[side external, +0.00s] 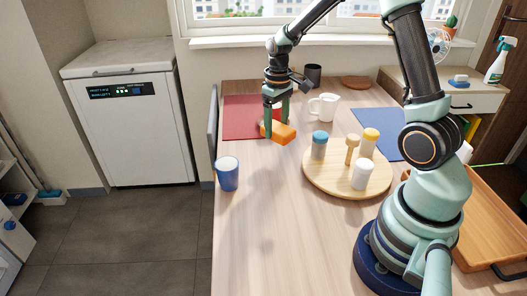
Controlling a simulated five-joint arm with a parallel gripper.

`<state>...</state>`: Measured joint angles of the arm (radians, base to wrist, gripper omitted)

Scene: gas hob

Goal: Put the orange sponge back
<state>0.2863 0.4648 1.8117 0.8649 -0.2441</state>
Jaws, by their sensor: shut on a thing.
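The orange sponge (284,136) is a small block at the front right edge of the red mat (238,112). My gripper (277,128) points down with its fingers shut on the sponge. Part of the sponge is hidden behind the fingers. I cannot tell whether it rests on the worktop or is held just above it.
A round wooden board (335,186) holds several shakers and a wooden tool right of the sponge. A white jug (324,107) stands behind it, and a blue cup (228,173) stands at the left edge. The front worktop (285,240) is clear.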

